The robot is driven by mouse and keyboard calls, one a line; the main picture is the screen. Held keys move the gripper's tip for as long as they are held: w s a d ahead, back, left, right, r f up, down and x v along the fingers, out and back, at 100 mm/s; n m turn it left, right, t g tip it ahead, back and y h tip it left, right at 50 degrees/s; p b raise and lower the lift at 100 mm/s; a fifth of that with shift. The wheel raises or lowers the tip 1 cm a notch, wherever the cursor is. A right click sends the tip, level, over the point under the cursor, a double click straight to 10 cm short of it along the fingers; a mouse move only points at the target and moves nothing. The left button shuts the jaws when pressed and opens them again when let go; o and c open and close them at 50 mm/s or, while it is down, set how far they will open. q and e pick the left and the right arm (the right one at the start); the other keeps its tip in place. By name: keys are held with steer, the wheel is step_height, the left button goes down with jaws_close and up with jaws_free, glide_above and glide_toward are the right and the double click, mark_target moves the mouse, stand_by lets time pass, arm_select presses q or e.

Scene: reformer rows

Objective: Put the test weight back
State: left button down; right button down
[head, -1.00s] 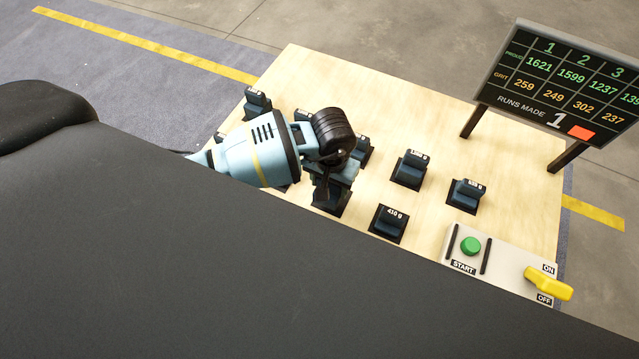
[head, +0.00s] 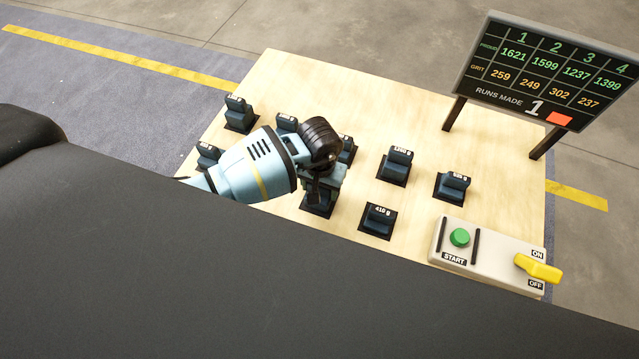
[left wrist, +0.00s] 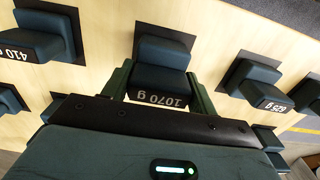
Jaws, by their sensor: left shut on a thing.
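My left gripper (head: 322,182) is shut on a dark blue weight (head: 316,200), with one finger on each side. In the left wrist view its label on the weight (left wrist: 161,82) reads 1070 g. The weight is upright at a black square pad (left wrist: 165,32) on the pale wooden table; I cannot tell whether it rests on it. The gripper hides most of the weight in the head view. My right gripper is not in view.
Other labelled weights stand around it, including a 410 g weight (head: 378,219) and a 625 g weight (left wrist: 257,84). A panel (head: 490,258) with a green START button and yellow ON/OFF switch is at the front right. A scoreboard (head: 545,75) stands behind.

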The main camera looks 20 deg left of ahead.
arm_select(q)
steer(key=shift+w, duration=0.1)
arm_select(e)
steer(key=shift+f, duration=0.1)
arm_select(q)
steer(key=c, duration=0.9)
jaws_free()
steer(key=shift+f, duration=0.2)
steer(key=o, duration=0.5)
steer(key=shift+r, duration=0.1)
steer(key=shift+c, duration=0.2)
steer(key=shift+r, duration=0.55)
step_height(320, 180, up, 11)
steer(key=shift+f+p, duration=0.15)
steer(key=shift+p, duration=0.35)
steer(key=shift+r, duration=0.2)
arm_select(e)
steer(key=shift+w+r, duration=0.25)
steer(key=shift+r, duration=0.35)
